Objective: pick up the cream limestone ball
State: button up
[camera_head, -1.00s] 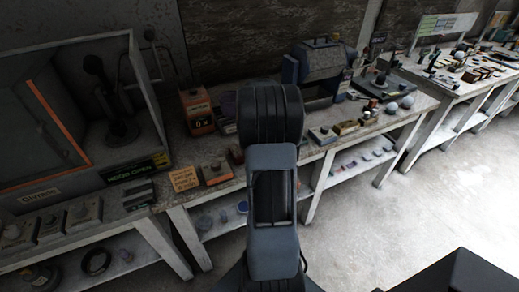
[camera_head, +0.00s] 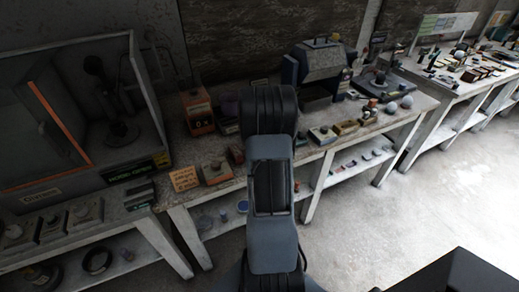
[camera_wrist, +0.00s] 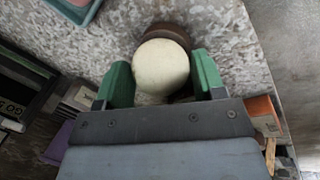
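The cream limestone ball (camera_wrist: 160,68) is pale and round in the wrist view, between the two green fingers of my gripper (camera_wrist: 162,72). The fingers are spread apart, one at each side of the ball. In the head view, my own arm hides the gripper and the ball.
In the wrist view, an orange box (camera_wrist: 264,115) is right of my gripper, and a teal tray (camera_wrist: 75,10) is at upper left. Speckled bench top is bare around the ball. In the head view, a grey machine (camera_head: 322,68) stands on the bench right of my arm.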

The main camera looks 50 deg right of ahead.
jog(key=c, duration=0.7)
jog(key=shift+o, duration=0.2)
jog(key=shift+r, duration=0.15)
jog(key=shift+r, duration=0.6)
jog(key=s+a+r+b, duration=0.1)
jog(key=s+a+r, duration=0.7)
jog(key=a+r, duration=0.3)
jog(key=shift+s+r+b, duration=0.3)
jog(key=shift+s+b, duration=0.1)
